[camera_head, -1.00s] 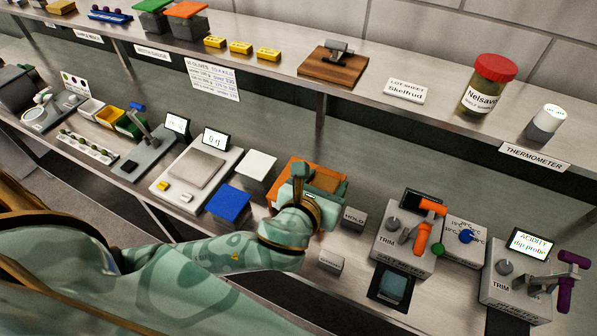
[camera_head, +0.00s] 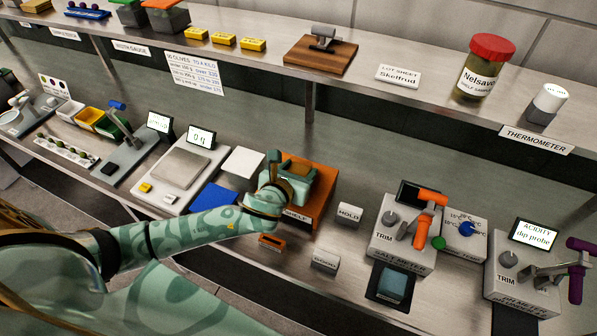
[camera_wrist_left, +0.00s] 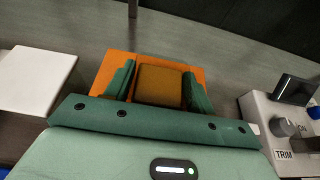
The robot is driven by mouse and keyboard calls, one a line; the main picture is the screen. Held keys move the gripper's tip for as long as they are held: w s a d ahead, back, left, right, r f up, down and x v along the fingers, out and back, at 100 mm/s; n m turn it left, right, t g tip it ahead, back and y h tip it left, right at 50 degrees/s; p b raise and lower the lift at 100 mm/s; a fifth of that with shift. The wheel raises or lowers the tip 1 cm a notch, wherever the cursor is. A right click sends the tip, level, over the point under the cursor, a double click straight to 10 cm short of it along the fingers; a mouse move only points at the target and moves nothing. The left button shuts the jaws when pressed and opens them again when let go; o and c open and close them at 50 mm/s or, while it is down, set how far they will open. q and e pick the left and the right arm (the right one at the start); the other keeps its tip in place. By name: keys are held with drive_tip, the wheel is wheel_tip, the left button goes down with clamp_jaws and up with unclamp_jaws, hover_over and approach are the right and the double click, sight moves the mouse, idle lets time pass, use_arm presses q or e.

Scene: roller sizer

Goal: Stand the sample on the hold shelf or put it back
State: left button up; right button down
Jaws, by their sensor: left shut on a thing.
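My left gripper (camera_head: 290,182) is over the orange shelf (camera_head: 322,200), whose front label reads SHELF. In the left wrist view its two green fingers (camera_wrist_left: 160,87) are shut on a brown-olive block-like sample (camera_wrist_left: 160,84), one finger on each side. Orange surface (camera_wrist_left: 104,72) shows around and behind it. In the head view the gripper hides most of the sample. I cannot tell whether its base touches the shelf. A small HOLD sign (camera_head: 349,214) stands just right of the orange shelf. My right gripper is not in view.
A salt meter (camera_head: 400,240) and an acidity meter (camera_head: 520,280) stand to the right. A white pad (camera_head: 243,161), a blue pad (camera_head: 213,198) and a scale (camera_head: 180,168) are to the left. The upper shelf carries a red-lidded jar (camera_head: 480,70). A small orange piece (camera_head: 272,241) lies in front.

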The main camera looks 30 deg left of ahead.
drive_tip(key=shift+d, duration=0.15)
use_arm(q)
drive_tip(key=o, duration=0.7)
drive_tip(key=shift+f, duration=0.1)
drive_tip(key=o, duration=0.4)
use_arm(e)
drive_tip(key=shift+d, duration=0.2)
use_arm(q)
drive_tip(key=shift+r, duration=0.25)
drive_tip(key=p+v, duration=0.2)
drive_tip(key=v, duration=1)
drive_tip(key=shift+f, duration=0.1)
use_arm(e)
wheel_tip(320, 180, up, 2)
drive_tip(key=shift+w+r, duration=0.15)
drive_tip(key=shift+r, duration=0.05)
